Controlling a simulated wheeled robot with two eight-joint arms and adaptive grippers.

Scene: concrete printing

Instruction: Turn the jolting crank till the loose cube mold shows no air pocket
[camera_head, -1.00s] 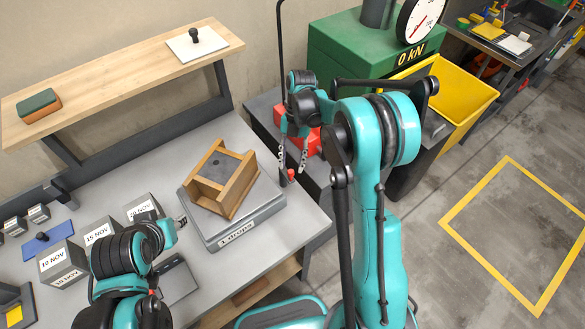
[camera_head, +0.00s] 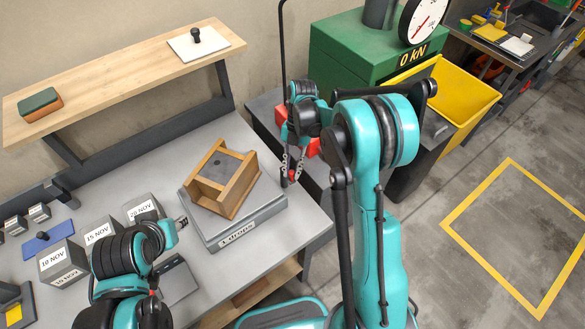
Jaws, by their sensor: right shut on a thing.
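The loose cube mold (camera_head: 238,191) is a wooden frame sitting tilted on the grey jolting table (camera_head: 233,222), whose front label seems to read "1 drops". Dark grey material shows inside the mold; whether it holds an air pocket is too small to tell. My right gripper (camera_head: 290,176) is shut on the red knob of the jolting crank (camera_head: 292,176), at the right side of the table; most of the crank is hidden. My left gripper (camera_head: 181,221) is near the table's left edge, left of the jolting table, its fingers small and partly hidden.
Grey cubes with date labels (camera_head: 100,232) stand on the bench at the left. A wooden shelf (camera_head: 125,72) runs behind, holding a sponge block (camera_head: 40,104) and a white trowel plate (camera_head: 198,43). A green press (camera_head: 350,45) and a yellow bin (camera_head: 470,95) stand at the right.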

